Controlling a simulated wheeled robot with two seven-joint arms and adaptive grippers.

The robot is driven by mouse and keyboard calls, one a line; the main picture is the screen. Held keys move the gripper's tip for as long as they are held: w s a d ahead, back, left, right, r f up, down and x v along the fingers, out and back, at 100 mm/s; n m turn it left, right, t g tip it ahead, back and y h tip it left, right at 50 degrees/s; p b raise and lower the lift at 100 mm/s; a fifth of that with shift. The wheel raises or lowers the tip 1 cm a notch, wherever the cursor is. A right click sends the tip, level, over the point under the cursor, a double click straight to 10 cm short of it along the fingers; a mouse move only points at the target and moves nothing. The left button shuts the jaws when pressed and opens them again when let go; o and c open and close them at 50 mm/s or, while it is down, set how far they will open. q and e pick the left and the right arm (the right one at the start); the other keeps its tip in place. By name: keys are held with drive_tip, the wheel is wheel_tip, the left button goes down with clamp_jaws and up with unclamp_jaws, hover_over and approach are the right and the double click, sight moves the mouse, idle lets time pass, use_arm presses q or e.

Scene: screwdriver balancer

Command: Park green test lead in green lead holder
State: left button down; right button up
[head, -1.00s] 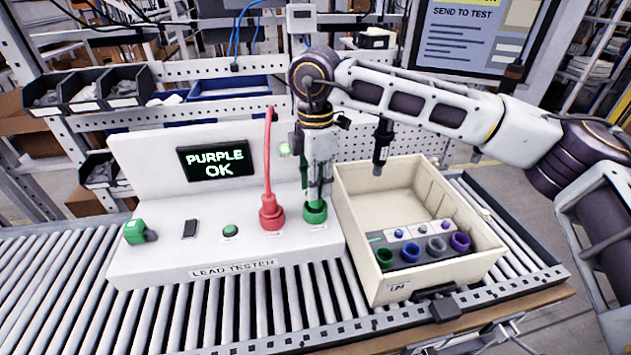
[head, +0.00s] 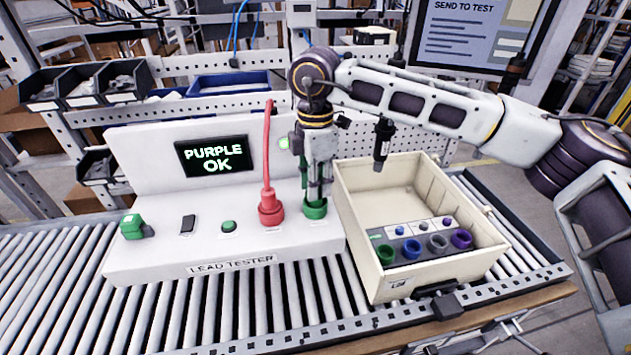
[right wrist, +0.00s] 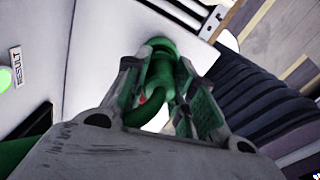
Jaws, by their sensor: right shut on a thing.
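The green test lead (right wrist: 160,65) stands upright at the green socket (head: 315,210) on the white lead tester. My right gripper (head: 316,192) is over this socket, pointing down, and is shut on the green lead. In the right wrist view, the fingers (right wrist: 160,85) are on either side of the lead's green body, and its cable bends back towards the wrist. The lead's lower end is hidden in the socket. The green lead holder (head: 384,254) is an empty-looking green ring in the cream tote, at the left of a row. My left gripper is out of view.
The cream tote (head: 350,240) stands right of the tester, with blue, grey and purple holders beside the green one. A red lead (head: 268,160) stands upright just left of my gripper. A dark tool (head: 383,140) hangs above the tote. The tester screen (head: 212,156) reads PURPLE OK.

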drive_tip(key=shift+f+b, duration=0.75)
drive_tip(key=shift+f, duration=0.1)
idle(0.4)
drive_tip(key=o, duration=1.1)
drive_tip(key=shift+r, duration=6)
